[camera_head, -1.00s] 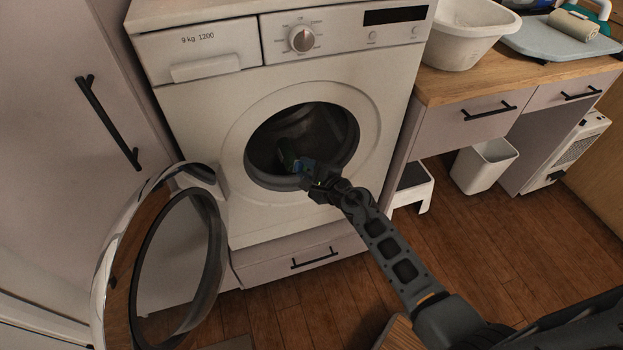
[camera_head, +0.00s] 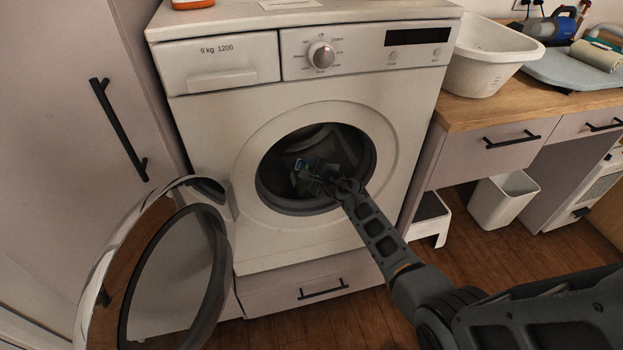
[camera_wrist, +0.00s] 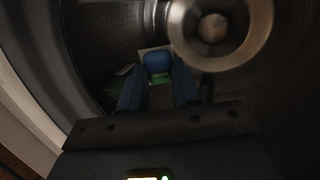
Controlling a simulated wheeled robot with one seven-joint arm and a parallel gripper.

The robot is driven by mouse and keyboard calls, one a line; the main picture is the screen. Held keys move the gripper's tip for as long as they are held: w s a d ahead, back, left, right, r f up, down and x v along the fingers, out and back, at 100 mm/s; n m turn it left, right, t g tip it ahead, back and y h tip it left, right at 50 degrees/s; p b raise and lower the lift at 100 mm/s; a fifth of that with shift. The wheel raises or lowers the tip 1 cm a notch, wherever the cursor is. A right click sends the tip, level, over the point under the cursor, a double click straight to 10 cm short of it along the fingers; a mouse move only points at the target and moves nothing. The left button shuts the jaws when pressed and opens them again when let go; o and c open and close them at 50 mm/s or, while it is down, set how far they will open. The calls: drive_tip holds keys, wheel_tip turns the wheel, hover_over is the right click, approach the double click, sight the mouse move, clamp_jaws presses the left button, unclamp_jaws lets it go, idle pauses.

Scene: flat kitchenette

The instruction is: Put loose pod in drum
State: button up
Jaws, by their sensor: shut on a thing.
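The washing machine drum (camera_head: 350,148) is the dark round opening in the machine's white front. My gripper (camera_head: 305,174) is inside the opening. In the wrist view, my gripper (camera_wrist: 158,85) has its two blue fingers shut on the loose pod (camera_wrist: 158,62), a small blue and green piece with a pale edge. The pod is held inside the drum, near the metal drum walls. Whether it touches the drum surface cannot be told. In the head view, the pod is small, dark and partly hidden by the gripper.
The round door (camera_head: 100,270) stands wide open at the left. A dark green shape (camera_wrist: 117,84) lies left of the fingers in the wrist view. A white basin (camera_head: 490,60) stands on the wooden counter at the right. A step stool (camera_head: 432,215) is below.

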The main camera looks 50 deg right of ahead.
drive_tip(key=w+d+f+b, duration=0.2)
drive_tip(key=w+d+b, duration=0.4)
drive_tip(key=w, duration=0.3)
drive_tip(key=shift+w+d+f+b, duration=0.15)
drive_tip(key=shift+b, duration=0.7)
drive_tip(key=o, duration=0.8)
drive_tip(key=p+v, duration=0.4)
drive_tip(key=v, duration=0.3)
drive_tip(key=shift+s, duration=0.4)
